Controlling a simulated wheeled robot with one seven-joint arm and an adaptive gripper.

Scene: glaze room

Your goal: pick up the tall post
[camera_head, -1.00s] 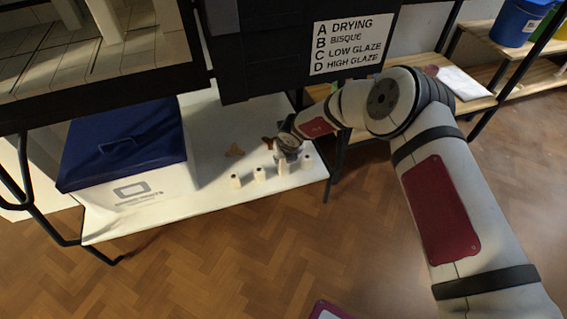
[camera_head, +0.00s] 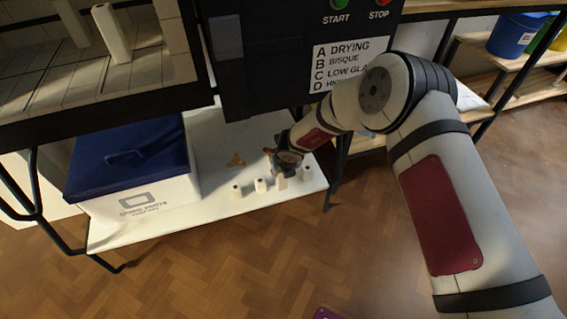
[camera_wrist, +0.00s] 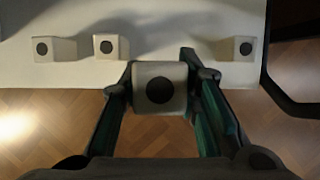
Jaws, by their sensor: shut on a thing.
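Several pale posts with dark round holes in their tops stand in a row on the white shelf (camera_head: 215,150). My gripper (camera_wrist: 160,75) is shut on one post (camera_wrist: 158,70), with a finger on each side of it. That post looks larger and nearer than the others in the wrist view, and it also shows below my gripper in the head view (camera_head: 281,183). Its lower part is hidden in the wrist view, so I cannot tell whether it touches the shelf. Two posts (camera_wrist: 108,46) (camera_wrist: 55,48) stand to its left and one (camera_wrist: 238,48) to its right.
A white box with a blue lid (camera_head: 128,150) stands on the shelf's left. A dark cabinet with a lettered sign (camera_head: 345,65) hangs over the back. A black leg (camera_head: 337,175) stands beside the shelf's right end.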

